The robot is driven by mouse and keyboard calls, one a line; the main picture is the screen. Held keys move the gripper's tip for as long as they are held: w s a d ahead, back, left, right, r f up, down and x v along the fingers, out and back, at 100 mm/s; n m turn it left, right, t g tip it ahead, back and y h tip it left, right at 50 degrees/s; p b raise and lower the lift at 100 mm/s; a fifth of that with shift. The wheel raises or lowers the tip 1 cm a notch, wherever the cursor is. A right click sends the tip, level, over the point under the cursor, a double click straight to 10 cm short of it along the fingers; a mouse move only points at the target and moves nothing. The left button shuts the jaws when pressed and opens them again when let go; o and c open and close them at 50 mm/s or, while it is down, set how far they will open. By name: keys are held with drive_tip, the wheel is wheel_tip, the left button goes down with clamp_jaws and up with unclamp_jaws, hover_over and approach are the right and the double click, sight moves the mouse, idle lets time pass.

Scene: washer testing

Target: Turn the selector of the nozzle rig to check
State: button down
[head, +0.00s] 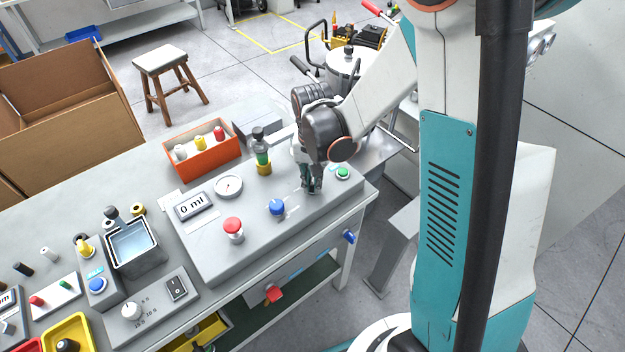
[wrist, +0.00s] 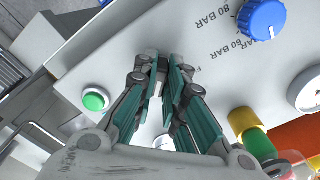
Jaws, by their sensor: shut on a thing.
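The nozzle rig (head: 205,250) is a grey console on the bench. My gripper (head: 312,188) points down at its right part, between the blue knob and the green button. Printed lettering beside the fingers is partly covered and not readable in full.
A blue knob (head: 277,207) with bar markings, a red button (head: 233,226), a green button (head: 343,172), a round gauge (head: 228,186) and a display reading 0 ml (head: 193,205) surround the spot. A green and yellow nozzle (head: 262,158) stands behind. An orange box (head: 203,162) is farther back.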

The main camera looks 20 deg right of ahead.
sight(312, 182)
drive_tip(key=c, duration=1.7)
unclamp_jaws()
drive_tip(key=shift+o, duration=0.2)
wheel_tip(312, 182, up, 12)
